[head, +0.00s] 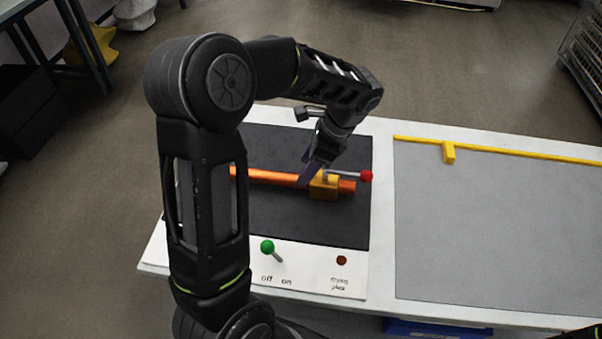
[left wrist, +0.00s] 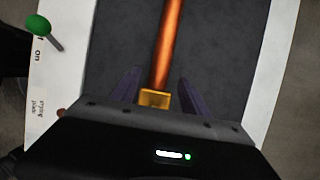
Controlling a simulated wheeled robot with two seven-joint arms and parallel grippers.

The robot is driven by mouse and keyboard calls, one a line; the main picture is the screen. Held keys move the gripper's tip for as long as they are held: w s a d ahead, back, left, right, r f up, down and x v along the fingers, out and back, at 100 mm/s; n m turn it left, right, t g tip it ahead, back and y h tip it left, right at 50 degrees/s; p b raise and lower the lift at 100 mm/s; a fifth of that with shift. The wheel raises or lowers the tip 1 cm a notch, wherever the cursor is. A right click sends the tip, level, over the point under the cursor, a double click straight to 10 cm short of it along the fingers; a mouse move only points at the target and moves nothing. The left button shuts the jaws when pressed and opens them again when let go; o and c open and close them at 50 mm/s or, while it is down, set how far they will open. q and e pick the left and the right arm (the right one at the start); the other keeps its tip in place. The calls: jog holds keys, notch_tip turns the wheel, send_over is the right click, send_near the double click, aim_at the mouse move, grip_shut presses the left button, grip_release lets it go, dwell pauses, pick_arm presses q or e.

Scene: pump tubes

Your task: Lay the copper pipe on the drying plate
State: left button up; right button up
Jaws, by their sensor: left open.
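The orange copper pipe (head: 270,177) lies lengthwise over the dark drying plate (head: 290,225) in the head view. A yellow block (head: 324,190) sits around it near its right end, and the pipe shows on both sides. My left gripper (head: 312,176) is at the block from above. In the left wrist view my left gripper (left wrist: 158,78) is open, its fingers on either side of the pipe (left wrist: 171,40) and the block (left wrist: 155,98), with gaps showing. I cannot tell whether the pipe touches the plate. My right gripper is out of view.
A rod with a red knob (head: 366,176) is by the pipe's right end. A green-knobbed lever (head: 267,246) marked off/on and a brown spot (head: 341,260) are on the white front panel. A grey mat (head: 500,225) with a yellow strip (head: 500,147) lies right, mostly clear.

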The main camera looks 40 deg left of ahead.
pick_arm(q)
jog(key=v, duration=0.7)
dwell(0.5)
